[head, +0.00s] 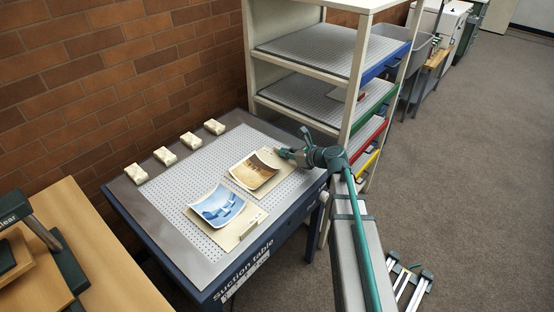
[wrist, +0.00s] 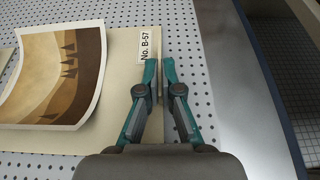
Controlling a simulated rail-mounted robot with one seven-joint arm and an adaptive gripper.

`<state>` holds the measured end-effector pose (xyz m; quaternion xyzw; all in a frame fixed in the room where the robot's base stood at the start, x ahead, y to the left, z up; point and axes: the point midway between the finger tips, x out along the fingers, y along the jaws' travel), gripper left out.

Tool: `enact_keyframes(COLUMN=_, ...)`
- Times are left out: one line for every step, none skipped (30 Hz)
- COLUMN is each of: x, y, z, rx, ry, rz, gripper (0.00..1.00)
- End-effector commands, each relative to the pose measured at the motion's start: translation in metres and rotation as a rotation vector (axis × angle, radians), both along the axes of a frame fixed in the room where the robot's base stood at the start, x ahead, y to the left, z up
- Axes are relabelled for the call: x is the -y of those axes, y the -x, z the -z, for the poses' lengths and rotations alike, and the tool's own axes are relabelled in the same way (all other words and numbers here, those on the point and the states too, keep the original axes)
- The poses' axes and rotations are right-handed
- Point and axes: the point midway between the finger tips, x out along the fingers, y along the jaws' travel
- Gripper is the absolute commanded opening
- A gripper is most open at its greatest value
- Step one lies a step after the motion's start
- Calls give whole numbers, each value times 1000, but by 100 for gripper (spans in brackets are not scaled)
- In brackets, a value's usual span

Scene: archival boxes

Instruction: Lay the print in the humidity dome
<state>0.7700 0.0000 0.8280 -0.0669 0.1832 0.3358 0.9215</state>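A brown landscape print (wrist: 58,72), slightly curled, lies on a beige backing board (wrist: 118,105) with a label reading "No. B-57". In the head view this print (head: 254,171) lies on the perforated suction table. My gripper (head: 286,153) is at its board's right edge. In the wrist view, my gripper (wrist: 159,68) has its fingers close together, straddling the board's edge just below the label. Whether they press on it cannot be told. A blue print (head: 217,205) lies on another beige board (head: 243,229) nearer the front. I cannot identify a humidity dome.
Several small cream blocks (head: 165,156) stand along the suction table's (head: 200,247) wall side. A shelf rack (head: 333,60) with perforated shelves and coloured edges stands behind. A wooden table (head: 75,250) with a dark stand is at left. Open floor (head: 455,170) lies to the right.

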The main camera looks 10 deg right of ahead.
Motion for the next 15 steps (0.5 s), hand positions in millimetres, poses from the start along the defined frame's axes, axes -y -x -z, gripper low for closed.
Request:
enact_keyframes(x=0, y=0, z=-1, rx=1, ry=-1, rz=0, gripper=0)
enact_keyframes(x=0, y=0, z=-2, rx=1, ry=-1, rz=0, gripper=0)
enact_keyframes(x=0, y=0, z=-4, rx=1, ry=-1, rz=0, gripper=0)
enact_keyframes(x=0, y=0, z=-5, rx=1, ry=-1, rz=0, gripper=0)
enact_keyframes(x=0, y=0, z=-7, rx=1, ry=-1, rz=0, gripper=0)
enact_keyframes(x=0, y=0, z=-10, rx=1, ry=-1, rz=0, gripper=0)
enact_keyframes(x=0, y=0, z=-12, rx=1, ry=-1, rz=0, gripper=0)
enact_keyframes(x=0, y=0, z=-15, rx=1, ry=0, rz=0, gripper=0)
enact_keyframes(x=0, y=0, z=-20, rx=2, ry=1, rz=-1, gripper=0)
enact_keyframes(x=0, y=0, z=-25, rx=3, ry=1, rz=-1, gripper=0)
enact_keyframes(x=0, y=0, z=-30, rx=3, ry=0, rz=0, gripper=0)
enact_keyframes(x=0, y=7, z=-38, rx=4, ry=0, rz=0, gripper=0)
enact_keyframes(x=-1, y=14, z=-44, rx=5, ry=1, rz=1, gripper=0)
enact_keyframes(x=-1, y=21, z=-50, rx=3, ry=0, rz=0, gripper=0)
enact_keyframes(x=-1, y=29, z=-60, rx=5, ry=1, rz=0, gripper=0)
